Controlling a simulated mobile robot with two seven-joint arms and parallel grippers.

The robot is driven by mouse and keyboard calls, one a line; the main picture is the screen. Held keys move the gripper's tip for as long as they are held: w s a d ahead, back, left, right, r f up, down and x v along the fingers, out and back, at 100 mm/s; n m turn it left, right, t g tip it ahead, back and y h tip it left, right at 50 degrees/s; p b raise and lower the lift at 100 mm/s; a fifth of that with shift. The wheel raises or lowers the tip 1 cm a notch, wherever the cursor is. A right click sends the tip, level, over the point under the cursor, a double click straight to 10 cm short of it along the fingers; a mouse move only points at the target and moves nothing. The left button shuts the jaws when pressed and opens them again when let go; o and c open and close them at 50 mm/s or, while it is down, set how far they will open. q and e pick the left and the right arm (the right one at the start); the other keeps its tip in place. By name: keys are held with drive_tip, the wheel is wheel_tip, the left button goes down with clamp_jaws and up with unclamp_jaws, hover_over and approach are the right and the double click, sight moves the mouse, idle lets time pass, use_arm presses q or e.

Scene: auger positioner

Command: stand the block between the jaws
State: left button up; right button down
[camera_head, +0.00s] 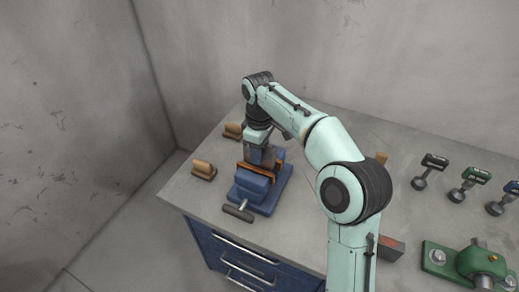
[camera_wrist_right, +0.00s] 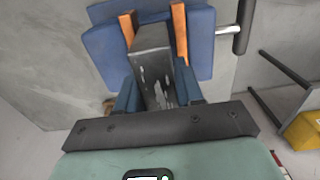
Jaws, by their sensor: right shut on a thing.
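A blue vise (camera_head: 258,193) stands on the grey tabletop; it also shows in the wrist view (camera_wrist_right: 103,58). Its two orange-brown jaw faces (camera_wrist_right: 179,34) stand apart. My right gripper (camera_head: 262,156) points down over the vise. In the wrist view its blue fingers are shut on a dark grey block (camera_wrist_right: 152,50) with worn pale marks. The block's far end lies between the two jaw faces in that view, with a small gap showing at the right. How deep it sits, and whether it touches the vise bed, I cannot tell. My left gripper is not in view.
Wooden pieces (camera_head: 203,169) lie left of the vise. The vise handle (camera_head: 238,212) sticks out toward the front edge. At right are several T-handled tools (camera_head: 468,185), a green fixture (camera_head: 465,264) and a grey-and-red block (camera_head: 391,248). Blue drawers (camera_head: 240,258) are below.

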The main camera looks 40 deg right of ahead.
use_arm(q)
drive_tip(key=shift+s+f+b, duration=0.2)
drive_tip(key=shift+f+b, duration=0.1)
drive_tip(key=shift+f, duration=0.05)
use_arm(e)
drive_tip(key=shift+f, duration=0.6)
drive_tip(key=c, duration=0.6)
unclamp_jaws()
drive_tip(key=shift+c, duration=0.2)
drive_tip(key=shift+f, duration=0.2)
wheel_tip(320, 180, up, 14)
drive_tip(key=p, duration=0.4)
drive_tip(key=shift+f, duration=0.15)
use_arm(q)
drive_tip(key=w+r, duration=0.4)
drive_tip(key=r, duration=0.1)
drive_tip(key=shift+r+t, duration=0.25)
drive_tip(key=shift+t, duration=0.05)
